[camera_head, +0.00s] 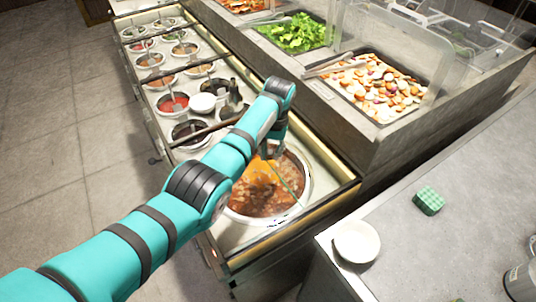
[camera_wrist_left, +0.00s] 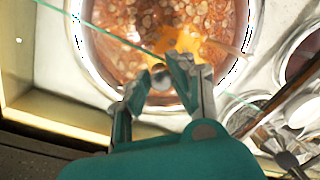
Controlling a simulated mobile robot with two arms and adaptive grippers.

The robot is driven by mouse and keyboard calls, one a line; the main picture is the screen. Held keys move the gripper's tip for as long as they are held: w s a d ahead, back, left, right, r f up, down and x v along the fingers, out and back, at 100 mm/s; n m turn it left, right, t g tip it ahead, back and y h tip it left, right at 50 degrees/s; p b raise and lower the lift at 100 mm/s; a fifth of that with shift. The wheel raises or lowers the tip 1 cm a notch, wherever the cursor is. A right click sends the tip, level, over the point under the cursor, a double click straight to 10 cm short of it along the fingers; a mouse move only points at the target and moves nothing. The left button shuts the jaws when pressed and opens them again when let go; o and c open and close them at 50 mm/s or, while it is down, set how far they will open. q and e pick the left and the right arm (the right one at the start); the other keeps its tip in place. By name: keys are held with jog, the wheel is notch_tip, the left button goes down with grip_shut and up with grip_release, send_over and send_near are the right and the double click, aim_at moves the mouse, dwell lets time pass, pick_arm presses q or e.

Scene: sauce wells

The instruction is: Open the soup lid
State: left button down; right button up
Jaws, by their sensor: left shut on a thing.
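The soup pot (camera_head: 300,209) sits in the near end of the counter, filled with reddish-brown chunky soup; its pale rim also shows in the left wrist view (camera_wrist_left: 82,48). The soup lid (camera_wrist_left: 100,32) looks like clear glass with a thin green edge, and the soup shows through it. My left gripper (camera_head: 270,152) reaches over the pot from the left. In the left wrist view its fingers (camera_wrist_left: 158,82) are closed around a small round grey knob (camera_wrist_left: 159,73) above the soup. I cannot tell how far the lid is above the rim. My right gripper is not in view.
Several sauce wells (camera_head: 172,102) line the counter beyond the pot. A tray of sliced vegetables (camera_head: 375,85) and a tray of lettuce (camera_head: 300,33) stand behind. On the grey worktop are a white bowl (camera_head: 356,241) and a green sponge (camera_head: 429,201).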

pick_arm(q)
jog(key=c, duration=1.1)
grip_release()
jog(key=shift+a, duration=0.15)
jog(key=shift+r, duration=0.1)
jog(key=r, duration=0.8)
jog(key=d+r, duration=0.1)
jog(key=r, duration=0.2)
jog(key=shift+r, duration=0.4)
